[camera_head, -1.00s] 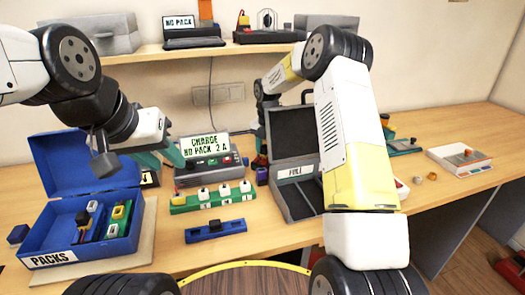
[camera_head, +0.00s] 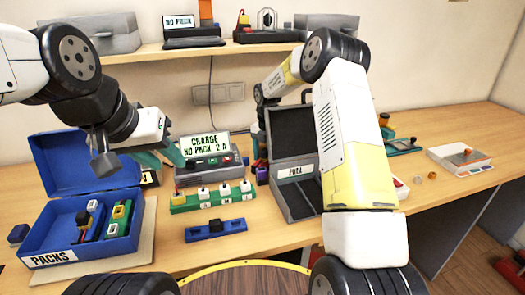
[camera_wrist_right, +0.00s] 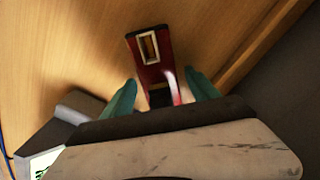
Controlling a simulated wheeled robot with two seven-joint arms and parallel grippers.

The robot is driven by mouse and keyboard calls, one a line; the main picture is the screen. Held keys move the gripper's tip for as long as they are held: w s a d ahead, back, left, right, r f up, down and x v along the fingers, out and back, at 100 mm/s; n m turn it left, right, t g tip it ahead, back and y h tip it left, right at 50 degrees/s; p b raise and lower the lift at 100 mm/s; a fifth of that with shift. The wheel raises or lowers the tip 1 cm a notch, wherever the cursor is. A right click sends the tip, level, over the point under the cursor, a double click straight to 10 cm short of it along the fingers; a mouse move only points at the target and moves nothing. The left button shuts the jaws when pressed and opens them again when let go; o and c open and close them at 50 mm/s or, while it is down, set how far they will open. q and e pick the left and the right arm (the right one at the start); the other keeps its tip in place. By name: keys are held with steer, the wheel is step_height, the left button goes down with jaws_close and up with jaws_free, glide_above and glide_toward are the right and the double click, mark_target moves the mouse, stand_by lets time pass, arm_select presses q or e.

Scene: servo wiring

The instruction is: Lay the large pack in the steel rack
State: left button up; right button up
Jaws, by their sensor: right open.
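A red block (camera_wrist_right: 148,58) with a pale-framed window lies on the wood in the right wrist view; I take it for the large pack. My right gripper (camera_wrist_right: 160,95) is open, its teal fingers on either side of the block's near end; contact cannot be told. In the head view, red and dark parts (camera_head: 260,168) show by the charger, and my right fingers are mostly hidden. My left gripper (camera_head: 162,158) hangs empty above the table, its teal fingers apart, between the packs box and the charger. I cannot single out the steel rack with certainty.
The blue PACKS box (camera_head: 68,257) is open with several packs inside. The charger (camera_head: 212,160) reads "NO PACK". A green strip (camera_head: 213,199) and a blue strip (camera_head: 215,230) lie in front. An open grey case (camera_head: 293,200) stands at centre. A white tray (camera_head: 462,160) is at right.

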step_height(320, 180, up, 11)
steer(key=shift+f, duration=0.15)
steer(key=shift+o, duration=0.4)
steer(key=shift+r, duration=0.45)
steer(key=shift+a+f, duration=0.2)
steer(key=shift+f, duration=0.4)
steer(key=shift+a+f, duration=0.2)
steer(key=shift+f, duration=0.4)
steer(key=f, duration=0.8)
steer(key=shift+d+f, duration=0.15)
steer(key=shift+d, duration=0.25)
steer(key=shift+c, duration=0.4)
jaws_close()
